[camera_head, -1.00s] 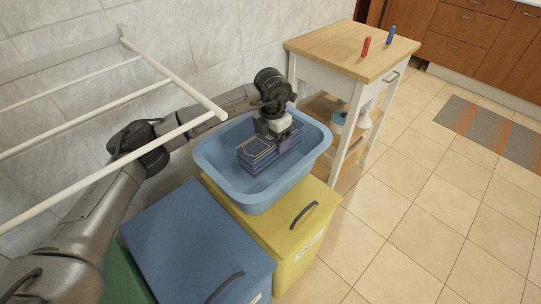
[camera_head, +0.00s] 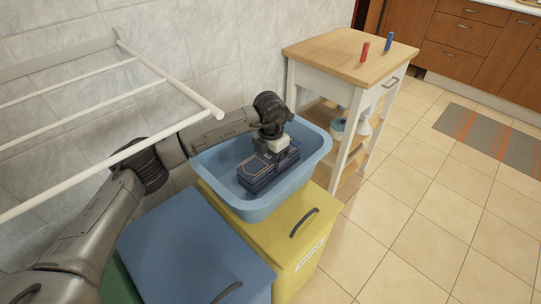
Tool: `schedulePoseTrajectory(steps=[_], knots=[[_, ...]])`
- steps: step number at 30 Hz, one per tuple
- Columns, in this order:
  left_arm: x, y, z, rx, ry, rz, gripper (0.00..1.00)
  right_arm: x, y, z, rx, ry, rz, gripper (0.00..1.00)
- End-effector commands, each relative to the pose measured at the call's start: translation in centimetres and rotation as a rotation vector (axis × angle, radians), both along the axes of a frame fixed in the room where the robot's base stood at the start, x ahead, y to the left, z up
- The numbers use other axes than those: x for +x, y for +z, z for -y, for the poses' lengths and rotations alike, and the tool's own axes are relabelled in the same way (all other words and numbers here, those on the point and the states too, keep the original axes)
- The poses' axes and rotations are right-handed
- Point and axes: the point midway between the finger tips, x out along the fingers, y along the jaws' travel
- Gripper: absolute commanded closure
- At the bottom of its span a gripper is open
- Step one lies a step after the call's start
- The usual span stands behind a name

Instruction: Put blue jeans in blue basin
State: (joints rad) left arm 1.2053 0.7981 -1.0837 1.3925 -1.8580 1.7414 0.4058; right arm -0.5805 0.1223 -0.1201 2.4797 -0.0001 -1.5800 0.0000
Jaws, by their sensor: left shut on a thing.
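The blue basin (camera_head: 225,192) stands on the yellow-lidded bin, left of the wooden trolley. The folded dark blue jeans (camera_head: 257,174) are inside the basin, near its middle. My left gripper (camera_head: 274,158) reaches into the basin from above and is shut on the jeans at their right part. The fingertips are partly hidden by the gripper body and the cloth. I cannot tell whether the jeans touch the basin floor. My right gripper is not in view.
A yellow bin (camera_head: 302,258) is under the basin, with a blue bin (camera_head: 190,245) to its left. A white drying rack (camera_head: 170,77) juts out above my left arm. A wooden-topped trolley (camera_head: 335,60) holds a red peg and a blue peg.

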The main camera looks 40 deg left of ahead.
Motion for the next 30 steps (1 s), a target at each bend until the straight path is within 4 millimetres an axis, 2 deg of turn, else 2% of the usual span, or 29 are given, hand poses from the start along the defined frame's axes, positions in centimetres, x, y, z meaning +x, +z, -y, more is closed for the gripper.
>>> schedulePoseTrajectory(steps=[11,12,18,30], knots=[[0.03,-0.68,0.02,-0.001,0.000,0.003,0.63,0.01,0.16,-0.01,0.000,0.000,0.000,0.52],[0.00,-0.81,0.02,0.000,0.000,0.000,0.19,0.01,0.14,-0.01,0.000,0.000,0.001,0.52],[0.00,-0.79,0.02,0.000,0.000,0.000,0.00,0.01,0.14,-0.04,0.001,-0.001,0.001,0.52],[0.03,-0.14,0.01,0.000,0.000,0.002,0.00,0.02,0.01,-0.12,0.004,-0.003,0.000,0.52]])
